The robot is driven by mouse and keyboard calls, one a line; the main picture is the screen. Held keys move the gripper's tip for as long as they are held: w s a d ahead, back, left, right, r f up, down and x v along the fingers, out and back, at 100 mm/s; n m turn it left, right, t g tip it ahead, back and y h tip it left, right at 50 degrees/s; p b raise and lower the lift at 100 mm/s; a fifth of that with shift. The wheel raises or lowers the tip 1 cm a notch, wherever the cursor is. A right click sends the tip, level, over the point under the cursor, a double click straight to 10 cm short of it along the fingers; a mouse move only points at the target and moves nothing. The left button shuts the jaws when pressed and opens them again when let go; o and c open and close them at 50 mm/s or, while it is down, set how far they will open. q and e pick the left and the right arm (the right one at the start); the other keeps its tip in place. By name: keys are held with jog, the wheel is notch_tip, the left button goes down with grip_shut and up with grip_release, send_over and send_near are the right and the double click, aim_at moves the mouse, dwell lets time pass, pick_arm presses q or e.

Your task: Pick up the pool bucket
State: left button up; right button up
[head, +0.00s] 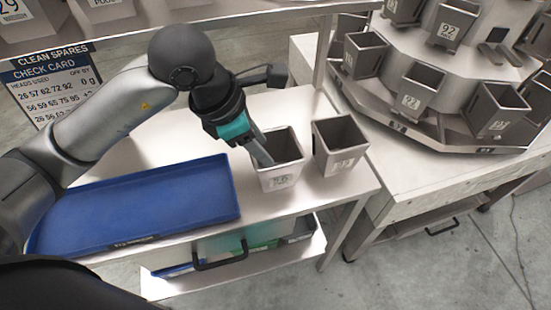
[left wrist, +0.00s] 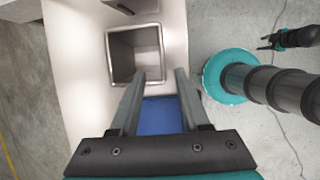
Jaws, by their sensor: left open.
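A grey, square, open-topped bucket (head: 281,178) with a number label stands upright on the white bench; it also shows in the left wrist view (left wrist: 121,62). A similar bucket (head: 338,160) stands just right of it. A shelf bin (head: 105,13) at the top edge bears a label that seems to read POOL. My left gripper (head: 264,154) points down at the nearer bucket's left side. Its fingers are open with nothing gripped; in the left wrist view (left wrist: 160,74) one overlaps the opening and one lies outside a wall. Contact is unclear. My right gripper (left wrist: 265,43) is small.
A blue tray (head: 150,205) lies on the bench to the left. A lower shelf (head: 240,270) holds coloured items. A tiered round weigher (head: 440,125) with several grey buckets stands at right. A check card (head: 55,90) hangs behind my arm. An upper shelf (head: 240,22) runs overhead.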

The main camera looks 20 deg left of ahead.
pick_arm(q)
send_over(281, 179)
jog(key=s+a, duration=0.1)
notch_tip(281, 179, down, 6)
jog(key=shift+s+a+f+b, duration=0.1)
jog(key=shift+b, duration=0.25)
jog(key=shift+b+x, duration=0.35)
jog(key=shift+x, duration=2.3)
jog(key=shift+s+a, duration=0.1)
jog(key=shift+s, duration=0.05)
jog(key=shift+c, duration=0.3)
grip_shut()
